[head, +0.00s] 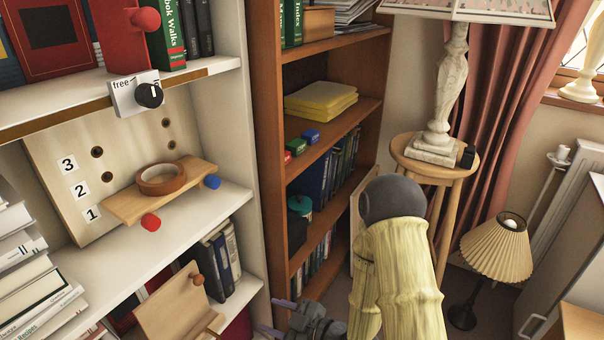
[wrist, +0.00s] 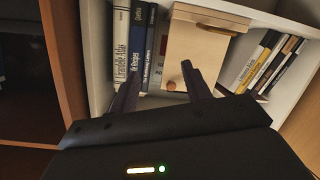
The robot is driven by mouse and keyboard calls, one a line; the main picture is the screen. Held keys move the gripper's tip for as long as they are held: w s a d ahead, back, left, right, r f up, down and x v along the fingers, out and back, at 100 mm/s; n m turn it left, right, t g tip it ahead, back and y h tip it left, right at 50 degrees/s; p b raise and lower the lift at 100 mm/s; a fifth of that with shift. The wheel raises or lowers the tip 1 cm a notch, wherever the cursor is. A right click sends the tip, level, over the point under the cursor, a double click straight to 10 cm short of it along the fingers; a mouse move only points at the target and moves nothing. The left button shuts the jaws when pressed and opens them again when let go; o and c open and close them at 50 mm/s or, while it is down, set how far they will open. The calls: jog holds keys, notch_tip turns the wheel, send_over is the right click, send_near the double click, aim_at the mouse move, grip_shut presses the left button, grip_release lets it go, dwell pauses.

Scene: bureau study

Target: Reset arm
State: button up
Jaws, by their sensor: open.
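My gripper (wrist: 160,95) is open in the wrist view, its two dark fingers apart with nothing between them. Beyond the fingers is a light wooden box or panel (wrist: 198,50) with a round brown knob. In the head view my gripper (head: 272,318) is at the bottom edge, partly cut off, to the right of the wooden panel (head: 172,305) on the lower white shelf. My arm, in a yellow ribbed cover, comes down at the lower middle right.
The white bookcase (head: 235,130) holds a pegboard (head: 120,130) with a small wooden shelf and a brown ring (head: 161,180). A brown bookcase (head: 268,130) stands beside it. A round stool (head: 432,170) with a lamp and a pleated floor lamp (head: 497,252) are right of my arm.

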jog(key=w+d+r+m+h+p, duration=0.2)
jog(key=w+d+m+h, duration=0.2)
jog(key=d+h, duration=0.3)
jog(key=s+d+r+m+g+h+p, duration=0.1)
jog(key=s+d+r+m+h, duration=0.1)
jog(key=d+r+m+h, duration=0.3)
jog(key=s+d+r+m+g+h+p, duration=0.1)
jog(key=s+d+r+m, duration=0.2)
jog(key=d, duration=0.5)
jog(key=s+d+r+m+g+p, duration=0.1)
jog(key=s+r+m+g+p, duration=0.15)
jog(key=s+r+m, duration=0.35)
notch_tip(320, 180, up, 36)
jog(key=n+p, duration=0.1)
jog(key=p, duration=3.5)
jog(key=shift+s+d, duration=0.15)
jog(key=shift+s, duration=0.15)
jog(key=shift+c, duration=0.2)
